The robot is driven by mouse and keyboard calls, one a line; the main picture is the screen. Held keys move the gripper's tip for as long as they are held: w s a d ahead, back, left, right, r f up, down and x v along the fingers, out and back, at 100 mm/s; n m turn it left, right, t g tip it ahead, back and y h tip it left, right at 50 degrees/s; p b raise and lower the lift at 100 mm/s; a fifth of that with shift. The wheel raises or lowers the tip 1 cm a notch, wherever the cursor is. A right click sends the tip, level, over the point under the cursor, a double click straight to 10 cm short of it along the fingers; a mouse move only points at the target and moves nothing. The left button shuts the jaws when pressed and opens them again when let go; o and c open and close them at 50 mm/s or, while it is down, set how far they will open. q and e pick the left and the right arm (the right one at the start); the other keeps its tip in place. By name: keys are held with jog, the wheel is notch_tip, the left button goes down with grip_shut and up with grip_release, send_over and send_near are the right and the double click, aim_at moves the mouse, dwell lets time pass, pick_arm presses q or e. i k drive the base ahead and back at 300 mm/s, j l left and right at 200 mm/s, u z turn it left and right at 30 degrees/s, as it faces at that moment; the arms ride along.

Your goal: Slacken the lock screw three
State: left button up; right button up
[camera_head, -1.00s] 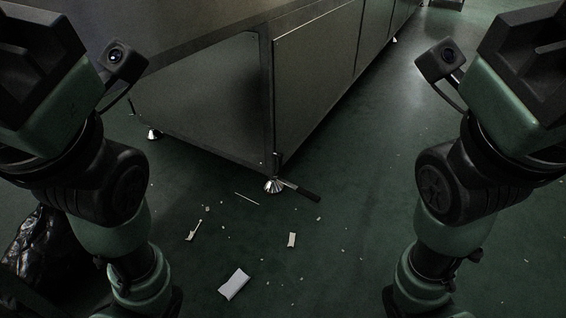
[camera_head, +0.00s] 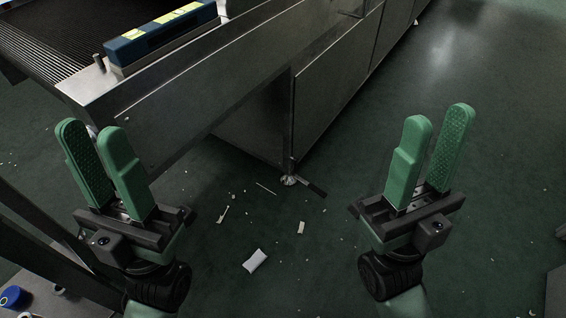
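My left gripper (camera_head: 98,150) is raised at the left with its green fingers pointing up. A gap shows between the fingers, and nothing is in it. My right gripper (camera_head: 431,150) is raised right of centre, also with its fingers apart and empty. Both are apart from the steel dryer (camera_head: 205,92). I cannot make out any lock screw for certain.
A levelling foot (camera_head: 289,180) with a dark-handled tool (camera_head: 312,188) beside it stands under the dryer's corner. White scraps (camera_head: 254,261) litter the green floor. A metal frame (camera_head: 40,225) and a blue roll (camera_head: 13,297) are at lower left. Open floor lies to the right.

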aim_at(295, 160)
jog(key=i+l+u, duration=0.1)
jog(key=l+u, duration=0.2)
jog(key=i+l+u, duration=0.1)
jog(key=l+u, duration=0.5)
jog(key=i+l+u, duration=0.2)
jog(key=l, duration=1.7)
jog(key=k+l+u, duration=0.2)
jog(key=l, duration=1.65)
